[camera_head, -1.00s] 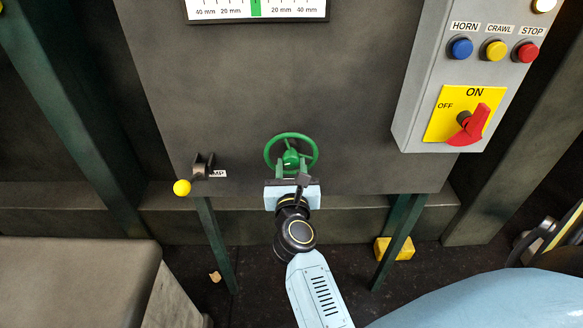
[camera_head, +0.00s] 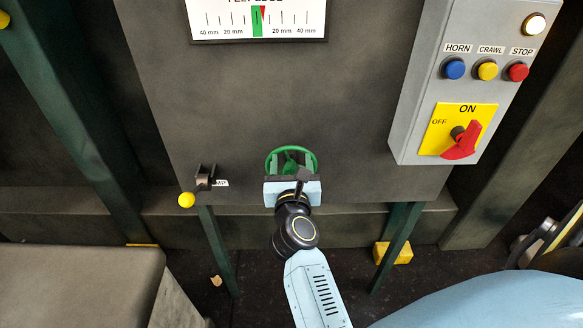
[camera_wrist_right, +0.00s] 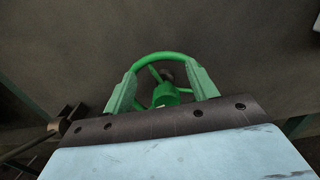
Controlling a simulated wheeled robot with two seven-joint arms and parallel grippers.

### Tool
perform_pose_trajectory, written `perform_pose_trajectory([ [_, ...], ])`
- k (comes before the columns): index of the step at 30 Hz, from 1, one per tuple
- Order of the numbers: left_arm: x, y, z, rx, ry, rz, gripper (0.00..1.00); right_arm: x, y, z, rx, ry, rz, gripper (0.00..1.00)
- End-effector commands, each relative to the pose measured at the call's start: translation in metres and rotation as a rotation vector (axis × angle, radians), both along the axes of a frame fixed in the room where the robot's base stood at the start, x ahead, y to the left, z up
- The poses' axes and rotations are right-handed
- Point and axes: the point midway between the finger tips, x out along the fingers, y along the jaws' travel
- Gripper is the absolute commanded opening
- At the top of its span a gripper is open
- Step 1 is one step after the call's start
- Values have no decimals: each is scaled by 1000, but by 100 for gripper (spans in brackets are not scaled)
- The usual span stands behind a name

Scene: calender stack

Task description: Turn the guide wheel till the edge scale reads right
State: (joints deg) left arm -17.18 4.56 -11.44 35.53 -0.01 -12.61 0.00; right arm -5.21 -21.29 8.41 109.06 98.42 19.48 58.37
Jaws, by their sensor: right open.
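The green guide wheel (camera_head: 280,153) sits low on the dark panel; its lower part is hidden behind my right gripper in the head view. The edge scale (camera_head: 228,24) is at the top, partly cut off. Its red pointer (camera_head: 263,12) stands just right of centre, at the right side of the green band (camera_head: 257,27). My right gripper (camera_head: 291,165) is open, its green fingers on either side of the wheel. In the right wrist view the gripper (camera_wrist_right: 163,80) has the wheel's hub (camera_wrist_right: 165,95) between its fingers; I cannot tell whether they touch the rim.
A grey control box (camera_head: 425,60) at the right carries blue, yellow and red buttons and a red rotary switch (camera_head: 464,143). A lever with a yellow knob (camera_head: 187,200) sticks out left of the wheel. A yellow block (camera_head: 393,253) lies on the floor.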

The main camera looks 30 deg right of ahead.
Motion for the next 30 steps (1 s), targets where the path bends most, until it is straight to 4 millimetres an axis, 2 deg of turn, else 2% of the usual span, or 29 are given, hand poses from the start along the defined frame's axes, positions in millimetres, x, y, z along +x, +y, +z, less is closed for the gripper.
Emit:
perform_pose_trajectory([
  [1, 0, 0, 11, 0, 0, 0, 36, 0, 0, 15, 1, -3, 0, 58],
  [3, 0, 0, 18, 0, 0, 0, 36, 0, 0, 25, 0, -1, 0, 58],
  [9, 0, 0, 31, 0, 0, 0, 36, 0, 0, 46, 0, 0, 0, 58],
  [30, 0, 0, 33, 0, 0, -1, 36, 0, 1, 52, -12, 1, 4, 58],
])
